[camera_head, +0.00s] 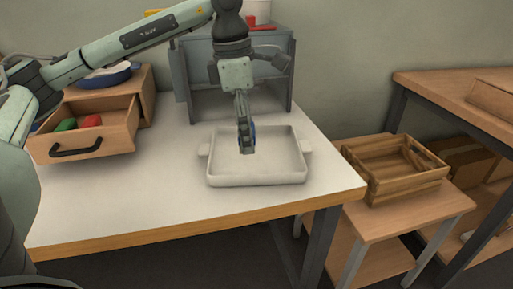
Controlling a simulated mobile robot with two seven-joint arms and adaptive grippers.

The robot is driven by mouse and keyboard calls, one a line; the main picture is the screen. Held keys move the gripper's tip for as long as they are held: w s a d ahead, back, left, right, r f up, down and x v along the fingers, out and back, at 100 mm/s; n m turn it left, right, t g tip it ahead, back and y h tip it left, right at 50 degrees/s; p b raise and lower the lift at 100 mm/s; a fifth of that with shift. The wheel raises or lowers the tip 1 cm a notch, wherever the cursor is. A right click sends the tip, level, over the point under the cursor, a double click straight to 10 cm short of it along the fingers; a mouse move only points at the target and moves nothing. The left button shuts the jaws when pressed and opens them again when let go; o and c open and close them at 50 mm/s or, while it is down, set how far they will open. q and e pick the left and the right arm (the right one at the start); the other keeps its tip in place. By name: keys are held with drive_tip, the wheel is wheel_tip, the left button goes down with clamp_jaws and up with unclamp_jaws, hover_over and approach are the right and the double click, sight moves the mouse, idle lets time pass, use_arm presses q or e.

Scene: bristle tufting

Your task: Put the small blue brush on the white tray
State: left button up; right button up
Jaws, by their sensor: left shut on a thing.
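The white tray (257,178) lies on the white table toward its right side. My left gripper (247,146) points down over the middle of the tray. It is shut on the small blue brush (254,131), of which only a blue sliver shows beside the fingers. The fingers hide the rest of the brush. I cannot tell whether the brush touches the tray floor. My right gripper is not in view.
A grey open cabinet (199,85) stands behind the tray. An open wooden drawer (112,143) with red and green things is at the left. A wooden crate (398,185) sits on a lower stand at the right. The table's front is clear.

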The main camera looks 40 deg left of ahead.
sight(258, 164)
use_arm(q)
drive_tip(key=shift+w+d+f, duration=0.5)
drive_tip(key=shift+w+d, duration=0.1)
drive_tip(key=shift+w, duration=0.05)
drive_tip(key=shift+f, duration=0.4)
wheel_tip(258, 164, down, 3)
drive_tip(key=shift+f, duration=0.1)
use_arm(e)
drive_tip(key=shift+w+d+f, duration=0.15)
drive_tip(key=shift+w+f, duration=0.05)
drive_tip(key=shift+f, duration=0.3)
use_arm(q)
drive_tip(key=shift+f, duration=0.15)
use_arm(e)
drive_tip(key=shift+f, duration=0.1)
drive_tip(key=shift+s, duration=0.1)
use_arm(q)
drive_tip(key=o, duration=0.7)
drive_tip(key=shift+o, duration=0.6)
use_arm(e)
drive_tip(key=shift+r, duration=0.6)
